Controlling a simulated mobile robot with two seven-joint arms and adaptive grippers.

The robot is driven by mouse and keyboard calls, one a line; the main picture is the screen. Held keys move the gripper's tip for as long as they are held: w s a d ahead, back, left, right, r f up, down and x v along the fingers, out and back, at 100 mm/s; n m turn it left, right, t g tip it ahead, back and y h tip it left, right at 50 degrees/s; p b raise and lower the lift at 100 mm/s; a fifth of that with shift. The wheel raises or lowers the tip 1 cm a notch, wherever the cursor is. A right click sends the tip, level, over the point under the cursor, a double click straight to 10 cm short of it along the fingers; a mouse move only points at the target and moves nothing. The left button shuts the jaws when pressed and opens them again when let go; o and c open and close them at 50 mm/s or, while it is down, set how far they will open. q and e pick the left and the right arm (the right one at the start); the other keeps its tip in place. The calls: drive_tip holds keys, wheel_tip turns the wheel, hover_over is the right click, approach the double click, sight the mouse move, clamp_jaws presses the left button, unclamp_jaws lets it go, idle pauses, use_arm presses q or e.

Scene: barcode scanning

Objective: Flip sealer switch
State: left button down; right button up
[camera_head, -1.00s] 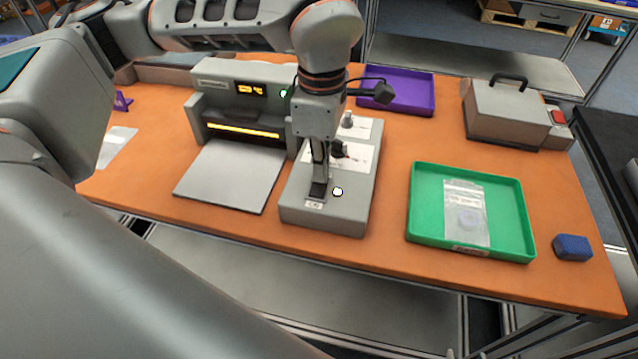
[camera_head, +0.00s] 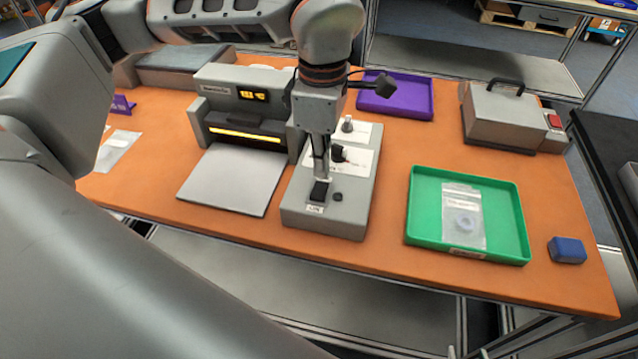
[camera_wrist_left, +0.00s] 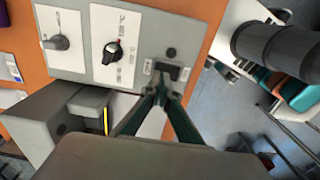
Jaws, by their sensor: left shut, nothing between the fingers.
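The sealer (camera_head: 240,80) stands at the back left of the table, with a lit orange display and a glowing orange slot. Its grey control box (camera_head: 348,215) carries a black switch (camera_head: 318,192) near the front edge, above a small label. The switch also shows in the left wrist view (camera_wrist_left: 167,70). My left gripper (camera_head: 320,178) points down at the switch, shut and empty, with its fingertips (camera_wrist_left: 162,88) at or very close to it. Contact cannot be told. A round indicator (camera_head: 337,197) beside the switch is dark. My right gripper is not in view.
A green tray (camera_head: 412,215) holding a clear bag (camera_head: 463,220) is at the right. A blue block (camera_head: 567,250), a purple tray (camera_head: 428,103) and a grey machine with a handle (camera_head: 500,115) stand around it. Knobs (camera_wrist_left: 112,50) sit on the control box.

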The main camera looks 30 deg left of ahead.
sight(321, 185)
use_arm(q)
drive_tip(key=shift+r+p, duration=1.1)
drive_tip(key=shift+r, duration=0.9)
